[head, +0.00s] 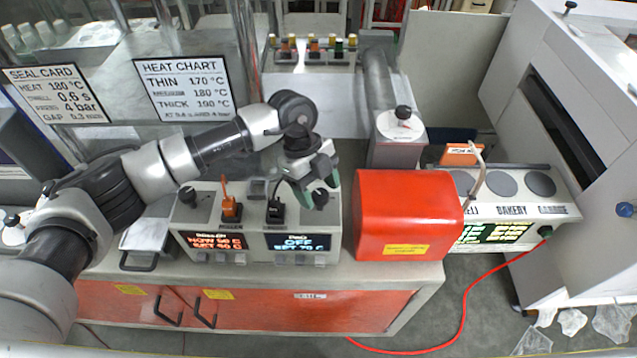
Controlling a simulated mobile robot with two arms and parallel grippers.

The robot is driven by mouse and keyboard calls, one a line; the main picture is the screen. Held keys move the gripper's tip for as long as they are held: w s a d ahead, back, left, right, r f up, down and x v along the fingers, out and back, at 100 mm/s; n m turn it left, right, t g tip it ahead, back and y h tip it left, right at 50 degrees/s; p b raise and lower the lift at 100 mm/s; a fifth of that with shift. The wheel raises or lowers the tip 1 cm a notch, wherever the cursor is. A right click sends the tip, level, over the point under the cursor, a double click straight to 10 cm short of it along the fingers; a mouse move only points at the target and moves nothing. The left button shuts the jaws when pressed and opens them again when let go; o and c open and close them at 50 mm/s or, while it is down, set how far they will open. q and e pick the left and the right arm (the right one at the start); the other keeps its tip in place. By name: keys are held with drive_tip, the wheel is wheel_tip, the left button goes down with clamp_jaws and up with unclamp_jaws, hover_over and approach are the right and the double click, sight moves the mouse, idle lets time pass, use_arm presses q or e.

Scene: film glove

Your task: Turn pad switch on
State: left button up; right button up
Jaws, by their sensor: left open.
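The control box (172,228) stands on the grey bench top with two displays. The right display (297,243) reads OFF in blue with a set value of about 70 C, its label seemingly PAD. The black pad switch (275,211) stands above that display, its lever upright. An orange switch (231,208) stands to its left, above an orange-lit display (214,242). My left gripper (316,190) is open, its greenish fingers pointing down just right of the black switch, near a dark knob. I cannot tell if it touches the knob. My right gripper is out of view.
A red cover (402,214) stands close to the right of the control box. A labelled unit (520,205) with round grey discs and a green display is further right. A red cable (463,318) runs over the floor. Sign cards (185,90) stand behind my left arm.

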use_arm(q)
drive_tip(key=shift+d+f, duration=0.1)
drive_tip(key=shift+f, duration=0.15)
drive_tip(key=c, duration=0.9)
drive_tip(key=shift+f+m+y+b, duration=0.15)
drive_tip(key=shift+m+y+b, duration=0.15)
drive_tip(key=shift+m+b, duration=0.65)
drive_tip(key=m+y+b, duration=0.1)
drive_tip(key=m+b, duration=0.2)
drive_tip(key=b, duration=0.1)
drive_tip(key=m+y+b, duration=0.1)
drive_tip(key=m+b, duration=0.3)
drive_tip(key=m+y+b, duration=0.2)
drive_tip(key=m+b, duration=0.2)
drive_tip(key=shift+d+m+g, duration=0.25)
drive_tip(key=shift+d+g, duration=0.05)
drive_tip(key=shift+g, duration=0.1)
drive_tip(key=shift+m+y+b, duration=0.5)
drive_tip(key=shift+m+b, duration=0.6)
drive_tip(key=shift+r+m+t+y+b, duration=0.25)
drive_tip(key=shift+m+t+b, duration=0.2)
drive_tip(key=shift+m, duration=0.65)
